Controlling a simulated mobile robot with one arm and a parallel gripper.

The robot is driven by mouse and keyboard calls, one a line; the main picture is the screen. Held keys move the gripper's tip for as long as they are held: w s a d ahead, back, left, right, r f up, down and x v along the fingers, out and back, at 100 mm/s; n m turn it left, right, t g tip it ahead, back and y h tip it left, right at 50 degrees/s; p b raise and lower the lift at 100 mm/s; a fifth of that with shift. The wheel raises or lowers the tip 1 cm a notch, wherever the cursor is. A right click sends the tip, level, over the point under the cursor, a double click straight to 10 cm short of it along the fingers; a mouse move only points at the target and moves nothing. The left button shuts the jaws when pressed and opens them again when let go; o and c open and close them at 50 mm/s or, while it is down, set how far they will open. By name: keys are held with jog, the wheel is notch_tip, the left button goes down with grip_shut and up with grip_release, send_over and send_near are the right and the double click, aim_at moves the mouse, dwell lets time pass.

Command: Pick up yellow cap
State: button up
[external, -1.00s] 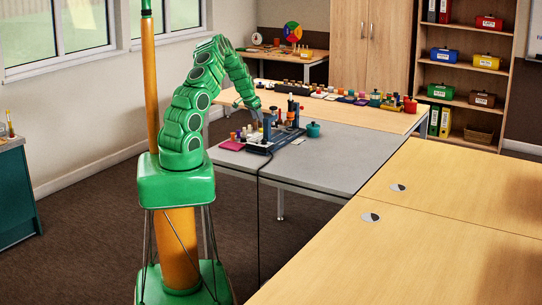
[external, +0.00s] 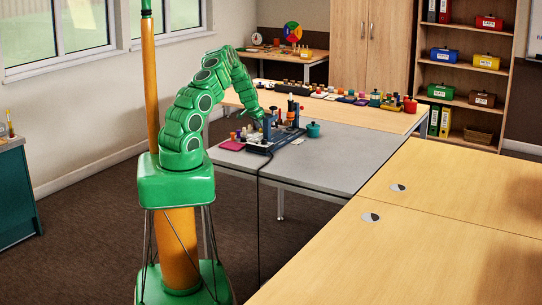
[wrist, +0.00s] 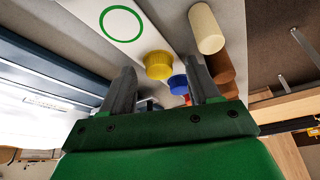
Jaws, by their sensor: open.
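The yellow cap (wrist: 159,65) shows in the wrist view with ridged sides. It stands on a pale surface, just beyond and between the fingertips. My gripper (wrist: 160,85) is open, with one grey finger on each side, and nothing is held. A blue cap (wrist: 178,84) sits close to the yellow cap, near the right finger. In the external view my gripper (external: 266,128) is low over the grey table, beside the dark blue stand. The yellow cap cannot be made out there, as the arm and small items crowd it.
A cream cylinder (wrist: 206,28) and a brown piece (wrist: 221,68) stand by the right finger. A white card with a green ring (wrist: 122,23) lies to the left. The blue stand (external: 287,122) is close to my gripper. The grey table's right part (external: 335,160) is clear.

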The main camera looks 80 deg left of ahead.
grip_shut()
dwell(0.3)
dwell(0.4)
jog(key=shift+r, duration=0.6)
jog(key=s+d+r, duration=0.8)
jog(key=d+r, duration=0.3)
jog(key=shift+s+r, duration=0.25)
jog(key=shift+r, duration=0.1)
